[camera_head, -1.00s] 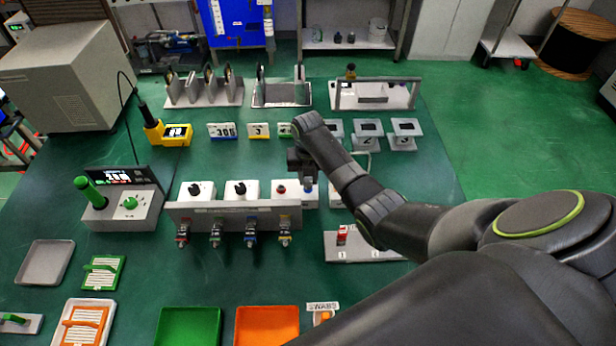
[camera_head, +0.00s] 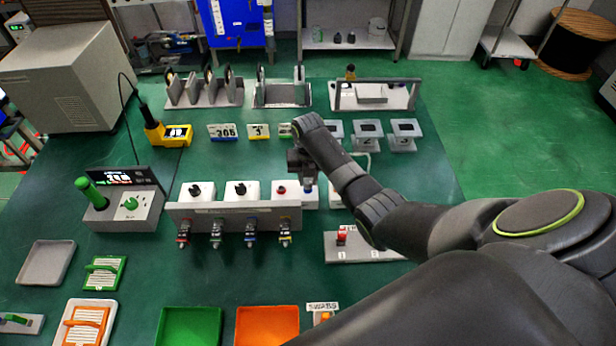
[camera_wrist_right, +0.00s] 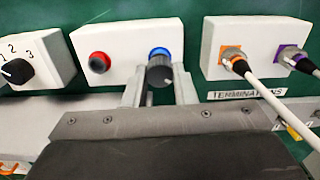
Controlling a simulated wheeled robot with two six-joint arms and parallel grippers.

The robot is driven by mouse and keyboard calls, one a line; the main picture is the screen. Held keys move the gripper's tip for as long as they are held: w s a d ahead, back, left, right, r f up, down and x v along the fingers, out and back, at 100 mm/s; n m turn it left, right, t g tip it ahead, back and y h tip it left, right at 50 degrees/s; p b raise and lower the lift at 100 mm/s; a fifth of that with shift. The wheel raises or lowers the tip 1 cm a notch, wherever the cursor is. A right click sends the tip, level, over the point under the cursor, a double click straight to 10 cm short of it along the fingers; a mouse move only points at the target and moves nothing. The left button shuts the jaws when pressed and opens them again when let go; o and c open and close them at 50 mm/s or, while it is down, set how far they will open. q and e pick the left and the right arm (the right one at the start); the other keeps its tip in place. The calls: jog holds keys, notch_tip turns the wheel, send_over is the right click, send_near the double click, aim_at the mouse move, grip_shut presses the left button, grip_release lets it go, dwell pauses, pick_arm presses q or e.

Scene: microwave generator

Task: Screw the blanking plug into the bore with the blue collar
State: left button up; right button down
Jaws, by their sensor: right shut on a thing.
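The blanking plug (camera_wrist_right: 159,72) is a dark knurled knob. In the right wrist view it sits between the two fingertips of my right gripper (camera_wrist_right: 159,85), which is shut on it. Its far end meets the blue collar (camera_wrist_right: 159,52) on a white box (camera_wrist_right: 124,58); how deep it sits in the bore is hidden. A red collar (camera_wrist_right: 98,60) with a dark centre is on the same box, to the left. In the head view my right gripper (camera_head: 308,184) is at the right end of this box, with the plug mostly hidden. My left gripper is not in view.
A box with orange and purple connectors (camera_wrist_right: 255,50) and white cables stands to the right. A black selector knob (camera_wrist_right: 17,71) is to the left. A grey rail (camera_head: 235,214) with several hanging fittings runs in front. Green (camera_head: 188,328) and orange (camera_head: 267,326) trays lie nearer.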

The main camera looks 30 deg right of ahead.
jog(key=shift+p, duration=0.45)
dwell(1.1)
jog(key=shift+f+b, duration=0.4)
jog(key=shift+f, duration=0.15)
dwell(0.4)
jog(key=c, duration=1.1)
grip_release()
notch_tip(320, 180, up, 18)
jog(key=p, duration=0.2)
jog(key=shift+f, duration=0.2)
jog(key=shift+f, duration=0.1)
